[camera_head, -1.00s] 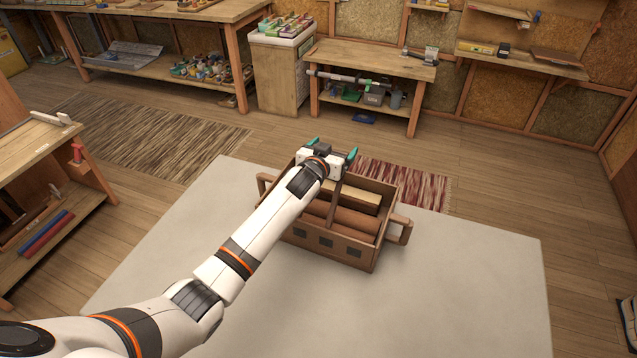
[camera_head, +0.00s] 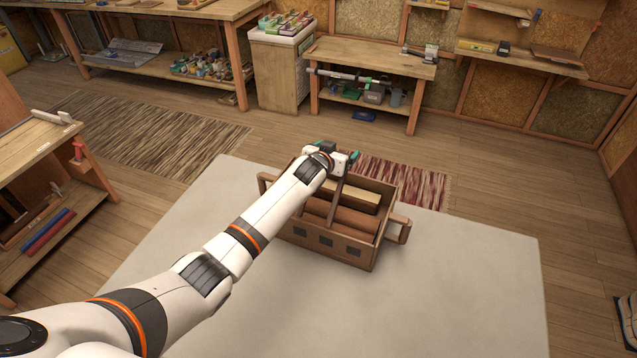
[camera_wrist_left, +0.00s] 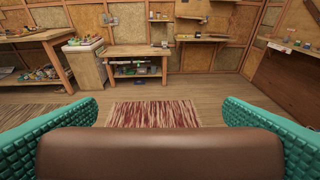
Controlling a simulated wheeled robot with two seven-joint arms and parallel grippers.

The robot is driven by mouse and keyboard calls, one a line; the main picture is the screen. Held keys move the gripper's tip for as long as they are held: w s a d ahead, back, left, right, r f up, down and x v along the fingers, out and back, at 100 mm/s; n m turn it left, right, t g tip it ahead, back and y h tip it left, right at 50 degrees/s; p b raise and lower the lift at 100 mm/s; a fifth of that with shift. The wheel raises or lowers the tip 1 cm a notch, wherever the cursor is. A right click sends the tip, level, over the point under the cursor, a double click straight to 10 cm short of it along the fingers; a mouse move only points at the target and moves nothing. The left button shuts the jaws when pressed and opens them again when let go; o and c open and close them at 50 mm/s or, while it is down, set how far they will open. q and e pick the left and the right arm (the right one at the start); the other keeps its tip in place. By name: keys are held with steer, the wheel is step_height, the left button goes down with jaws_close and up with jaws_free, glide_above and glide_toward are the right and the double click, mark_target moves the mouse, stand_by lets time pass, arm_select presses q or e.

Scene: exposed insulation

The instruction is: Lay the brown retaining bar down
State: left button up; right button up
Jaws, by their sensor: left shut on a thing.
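A brown wooden crate (camera_head: 325,242) stands on the pale table and holds rolls and a light block. My left gripper (camera_head: 337,153) is above the crate's back part. Its teal fingers are shut on the brown retaining bar, which spans the gap between them in the left wrist view (camera_wrist_left: 160,155). In the head view, a thin dark brown strip (camera_head: 338,192) runs from beneath the gripper down toward the crate's front; the wrist and forearm hide the rest of the bar and the crate's left part. My right gripper is not in view.
The pale table top (camera_head: 450,290) is clear right of and in front of the crate. A red striped rug (camera_head: 405,183) lies on the floor behind it. Workbenches line the back wall, and a wooden bench (camera_head: 40,150) stands at the left.

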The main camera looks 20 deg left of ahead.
arm_select(q)
steer(key=shift+w+f, duration=0.15)
steer(key=shift+f, duration=0.2)
steer(key=shift+g, duration=0.3)
steer(key=shift+w+d+f+g, duration=0.1)
steer(key=shift+w+f+g, duration=0.45)
steer(key=shift+f, duration=0.3)
steer(key=shift+w+f+g+b, duration=0.5)
steer(key=shift+f+g+b, duration=0.05)
steer(key=shift+f+b, duration=0.4)
